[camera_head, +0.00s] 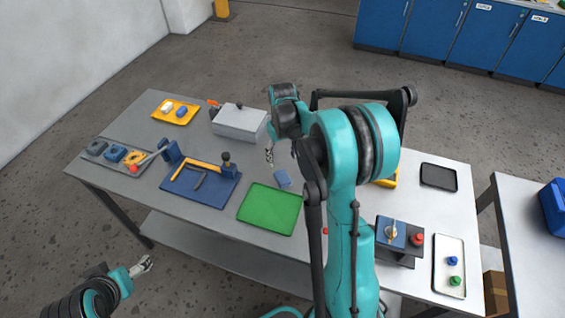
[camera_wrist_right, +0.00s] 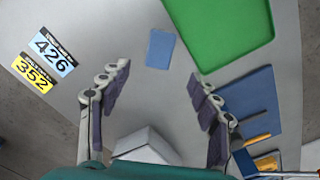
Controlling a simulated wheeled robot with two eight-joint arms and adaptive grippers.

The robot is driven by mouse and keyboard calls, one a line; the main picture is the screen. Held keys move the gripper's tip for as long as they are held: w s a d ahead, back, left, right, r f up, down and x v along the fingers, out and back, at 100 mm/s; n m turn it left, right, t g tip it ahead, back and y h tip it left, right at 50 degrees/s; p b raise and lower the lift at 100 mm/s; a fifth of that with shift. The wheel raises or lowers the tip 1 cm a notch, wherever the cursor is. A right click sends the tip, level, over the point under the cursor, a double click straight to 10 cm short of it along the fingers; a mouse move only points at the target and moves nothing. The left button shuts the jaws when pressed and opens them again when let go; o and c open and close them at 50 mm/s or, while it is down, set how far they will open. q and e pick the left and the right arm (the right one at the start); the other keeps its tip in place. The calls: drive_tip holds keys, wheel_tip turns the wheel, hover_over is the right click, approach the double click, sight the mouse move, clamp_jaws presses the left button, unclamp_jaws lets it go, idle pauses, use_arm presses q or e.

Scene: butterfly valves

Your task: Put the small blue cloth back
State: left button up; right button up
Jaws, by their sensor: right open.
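The small blue cloth (camera_head: 282,178) lies flat on the grey table, just behind the green mat. In the right wrist view the cloth (camera_wrist_right: 160,48) is a plain light-blue rectangle beyond my fingertips. My right gripper (camera_head: 269,156) is above the table near the cloth, partly hidden by my arm. In the right wrist view its fingers (camera_wrist_right: 158,85) are spread apart with nothing between them. My left gripper (camera_head: 142,266) is low at the left, off the table's front edge; its jaws are too small to judge. A yellow tray (camera_head: 163,119) at the back left holds a white and a blue item.
The green mat (camera_head: 268,209) is in front of the cloth. A blue board (camera_head: 200,188) with a yellow-handled tool and a grey box (camera_head: 240,123) stand left of it. A dark tray (camera_head: 438,177) and a white tray (camera_head: 448,266) lie at the right.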

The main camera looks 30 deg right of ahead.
drive_tip(key=s+a+r+t, duration=0.3)
drive_tip(key=s+a+r, duration=0.6)
drive_tip(key=r, duration=0.1)
drive_tip(key=s+a+n+t, duration=0.1)
drive_tip(key=s+a+t, duration=0.3)
drive_tip(key=s, duration=0.6)
drive_tip(key=shift+a, duration=1.25)
wheel_tip(320, 180, down, 6)
drive_tip(key=b, duration=0.5)
drive_tip(key=shift+r+b, duration=0.15)
drive_tip(key=shift+b, duration=0.2)
